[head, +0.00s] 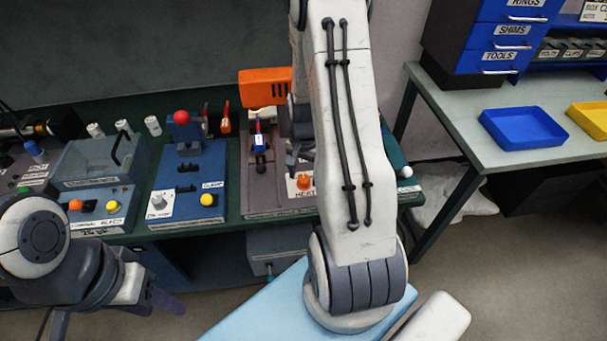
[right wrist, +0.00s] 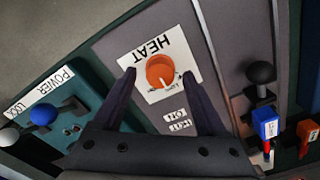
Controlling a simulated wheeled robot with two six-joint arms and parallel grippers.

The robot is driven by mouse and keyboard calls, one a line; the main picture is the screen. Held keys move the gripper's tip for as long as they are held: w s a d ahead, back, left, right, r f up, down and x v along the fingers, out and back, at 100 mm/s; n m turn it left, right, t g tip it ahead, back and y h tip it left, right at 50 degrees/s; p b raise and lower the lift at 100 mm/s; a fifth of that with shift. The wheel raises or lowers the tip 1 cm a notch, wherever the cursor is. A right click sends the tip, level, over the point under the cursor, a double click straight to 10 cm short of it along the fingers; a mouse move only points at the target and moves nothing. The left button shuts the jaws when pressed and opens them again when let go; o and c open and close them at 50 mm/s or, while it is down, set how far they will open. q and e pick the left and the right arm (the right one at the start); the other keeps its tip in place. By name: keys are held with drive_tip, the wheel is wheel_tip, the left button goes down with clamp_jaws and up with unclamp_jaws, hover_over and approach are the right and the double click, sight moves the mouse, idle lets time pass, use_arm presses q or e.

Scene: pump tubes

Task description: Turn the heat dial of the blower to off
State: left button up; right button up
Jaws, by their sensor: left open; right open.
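The heat dial (head: 304,182) is an orange round knob on a white plate marked HEAT, at the front of the blower's panel. In the right wrist view the dial (right wrist: 160,72) appears upside down, its white pointer line toward the lower right; the small scale words are unreadable. The orange blower (head: 265,88) is behind the panel, partly hidden by my right arm. My right gripper (right wrist: 161,76) is open, its fingertips on either side of the dial in the picture, apart from it; its height above the plate is unclear. My left gripper (head: 160,297) is open and empty at lower left.
Beside the dial are a blue-handled lever (head: 259,142) and a panel with a yellow button (head: 207,199) and red-knobbed lever (head: 181,117). A POWER switch with a blue knob (right wrist: 43,115) lies on the dial's other side. A side table holds a blue tray (head: 522,128).

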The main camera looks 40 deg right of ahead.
drive_tip(key=shift+f, duration=0.2)
drive_tip(key=shift+c, duration=0.3)
clamp_jaws()
drive_tip(key=shift+n, duration=0.3)
drive_tip(key=n, duration=0.3)
drive_tip(key=shift+n+p, duration=0.4)
drive_tip(key=shift+w+n, duration=0.1)
drive_tip(key=shift+n, duration=2.1)
